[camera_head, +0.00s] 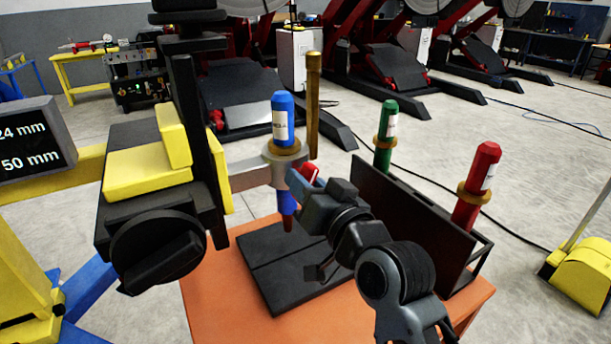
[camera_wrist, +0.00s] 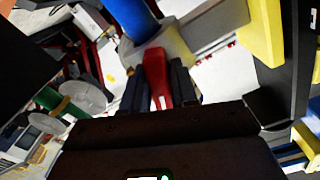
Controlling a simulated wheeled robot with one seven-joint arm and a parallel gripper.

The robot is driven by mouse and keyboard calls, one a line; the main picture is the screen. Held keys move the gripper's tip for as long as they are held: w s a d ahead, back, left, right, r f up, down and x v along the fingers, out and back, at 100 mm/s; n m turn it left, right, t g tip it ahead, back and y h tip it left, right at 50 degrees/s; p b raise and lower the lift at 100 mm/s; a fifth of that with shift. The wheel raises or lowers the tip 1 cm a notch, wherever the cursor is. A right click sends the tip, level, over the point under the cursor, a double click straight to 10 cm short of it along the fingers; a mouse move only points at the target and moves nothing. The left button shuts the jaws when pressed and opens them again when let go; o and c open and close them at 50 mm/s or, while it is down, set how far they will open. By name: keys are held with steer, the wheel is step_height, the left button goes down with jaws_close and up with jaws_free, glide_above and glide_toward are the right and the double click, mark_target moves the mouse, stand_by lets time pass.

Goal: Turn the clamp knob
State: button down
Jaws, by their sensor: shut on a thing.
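The clamp knob (camera_head: 309,171) is a small red piece at the side of a light grey clamp ring (camera_head: 285,161). My gripper (camera_head: 301,181) reaches it from the lower right. In the wrist view the red knob (camera_wrist: 158,76) stands between the two dark fingers of my gripper (camera_wrist: 157,84), which is shut on it. The ring is around an upright blue torch (camera_head: 283,120) with a brass collar, and the torch's lower end (camera_head: 287,207) hangs below the ring. The gripper hides part of the knob in the head view.
A black rack (camera_head: 413,222) holds a green torch (camera_head: 384,140) and a red torch (camera_head: 475,190) on the orange table (camera_head: 210,291). A dark plate (camera_head: 267,262) lies below the clamp. The black positioner column with a large black knob (camera_head: 157,250) stands left; a brass rod (camera_head: 313,100) rises behind the ring.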

steer(key=shift+m, duration=0.5)
steer(key=shift+p, duration=0.3)
steer(key=c, duration=1)
jaws_free()
steer(key=b+v, duration=0.1)
steer(key=v, duration=0.6)
steer(key=shift+s+d+b, duration=0.25)
steer(key=shift+s+b, duration=0.1)
steer(key=shift+b, duration=0.05)
